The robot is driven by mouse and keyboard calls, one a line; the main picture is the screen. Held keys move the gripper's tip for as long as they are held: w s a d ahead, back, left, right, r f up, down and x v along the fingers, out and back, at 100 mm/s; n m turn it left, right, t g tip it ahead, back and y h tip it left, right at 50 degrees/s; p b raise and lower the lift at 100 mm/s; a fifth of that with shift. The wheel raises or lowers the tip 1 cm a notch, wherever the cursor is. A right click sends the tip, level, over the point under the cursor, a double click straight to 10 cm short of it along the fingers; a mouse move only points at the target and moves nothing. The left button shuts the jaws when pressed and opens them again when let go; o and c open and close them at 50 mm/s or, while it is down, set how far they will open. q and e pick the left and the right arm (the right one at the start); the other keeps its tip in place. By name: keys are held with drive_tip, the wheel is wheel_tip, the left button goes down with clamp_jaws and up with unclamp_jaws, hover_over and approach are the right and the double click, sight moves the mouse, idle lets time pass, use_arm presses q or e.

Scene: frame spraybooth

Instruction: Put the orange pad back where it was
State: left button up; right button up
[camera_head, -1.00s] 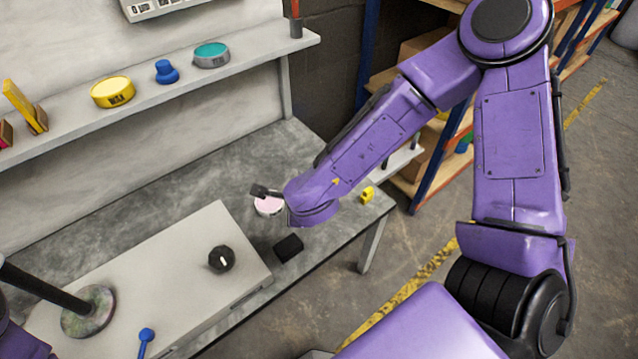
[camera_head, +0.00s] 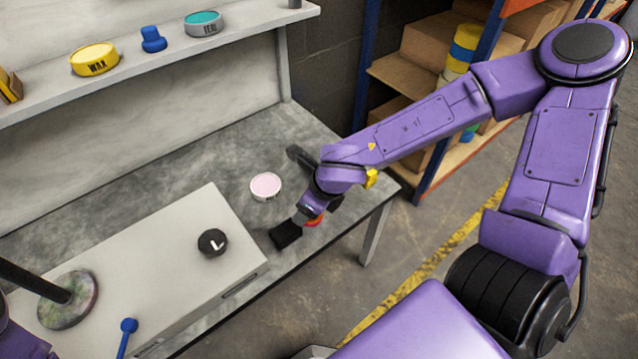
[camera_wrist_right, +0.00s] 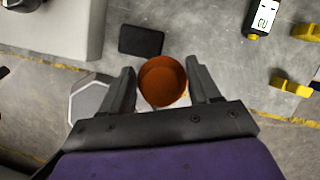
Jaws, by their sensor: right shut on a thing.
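The orange pad (camera_wrist_right: 162,80) is round and sits between the two fingers of my right gripper (camera_wrist_right: 163,88) in the wrist view. My right gripper is shut on it. In the head view only a small red-orange part of the pad (camera_head: 314,220) shows below my right gripper (camera_head: 318,208), near the front edge of the grey bench. The pad is beside a flat black square block (camera_head: 286,235), which also shows in the wrist view (camera_wrist_right: 141,40). I cannot tell whether the pad touches the bench. My left gripper is not in view.
A pink-topped tin (camera_head: 265,187) stands behind the black block. A pale raised box (camera_head: 140,270) with a black knob (camera_head: 212,242) is to the left. A shelf (camera_head: 240,37) holds wax and teal tins. A yellow piece (camera_head: 371,178) is near the bench's right end.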

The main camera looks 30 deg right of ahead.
drive_tip(key=w+d+f, duration=0.1)
drive_tip(key=f, duration=0.1)
drive_tip(key=w+d+f, duration=0.1)
drive_tip(key=d+f, duration=0.1)
drive_tip(key=w+d+f+b, duration=0.1)
drive_tip(key=w+d+f, duration=0.1)
drive_tip(key=shift+f, duration=0.15)
drive_tip(key=f, duration=0.1)
drive_tip(key=f+b, duration=0.2)
drive_tip(key=shift+w+d+f, duration=0.1)
drive_tip(key=shift+d+f, duration=0.2)
drive_tip(key=shift+f, duration=0.1)
drive_tip(key=shift+r, duration=0.1)
drive_tip(key=shift+c, duration=0.4)
drive_tip(key=o, duration=1)
drive_tip(key=shift+r, duration=0.1)
